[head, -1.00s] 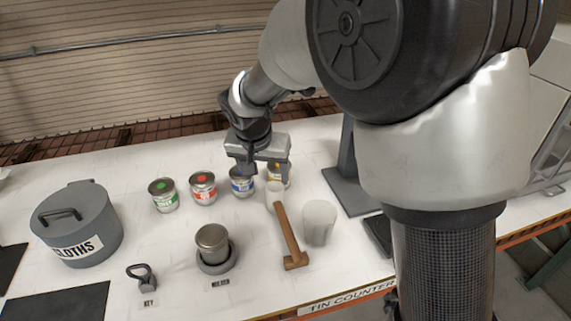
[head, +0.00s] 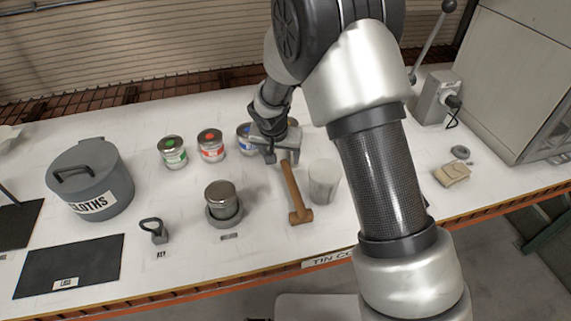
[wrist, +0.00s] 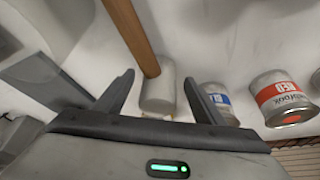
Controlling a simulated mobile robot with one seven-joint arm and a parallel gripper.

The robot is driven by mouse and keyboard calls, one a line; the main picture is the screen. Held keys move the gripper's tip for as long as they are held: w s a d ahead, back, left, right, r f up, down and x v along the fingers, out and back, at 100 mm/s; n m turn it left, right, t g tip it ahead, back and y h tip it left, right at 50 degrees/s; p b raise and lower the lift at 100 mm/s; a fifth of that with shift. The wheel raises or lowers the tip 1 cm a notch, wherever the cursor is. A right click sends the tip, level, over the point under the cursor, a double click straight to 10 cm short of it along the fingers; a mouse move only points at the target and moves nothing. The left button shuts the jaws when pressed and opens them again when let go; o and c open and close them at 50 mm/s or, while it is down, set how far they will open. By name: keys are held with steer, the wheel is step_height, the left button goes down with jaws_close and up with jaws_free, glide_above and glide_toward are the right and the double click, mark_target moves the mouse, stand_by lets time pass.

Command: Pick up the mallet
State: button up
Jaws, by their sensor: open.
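The mallet has a brown wooden handle (head: 291,187) that runs toward the table's front edge and ends in a brown block. Its pale cylindrical head (wrist: 158,97) shows in the wrist view, where it lies between my two spread fingers. In the wrist view my gripper (wrist: 160,78) has a finger on each side of the head, with gaps visible. I cannot tell how far above the head the fingertips are.
A blue-label tin (wrist: 218,101) and a red-label tin (wrist: 281,97) stand close by. A translucent cup (head: 324,182) is right of the handle. A metal tin (head: 221,197) sits in a round holder at left. The grey cloths pot (head: 108,185) is farther left.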

steer(key=shift+x, duration=1.35)
steer(key=c, duration=1.3)
steer(key=shift+o, duration=0.2)
step_height(320, 180, up, 10)
steer(key=shift+r, duration=0.1)
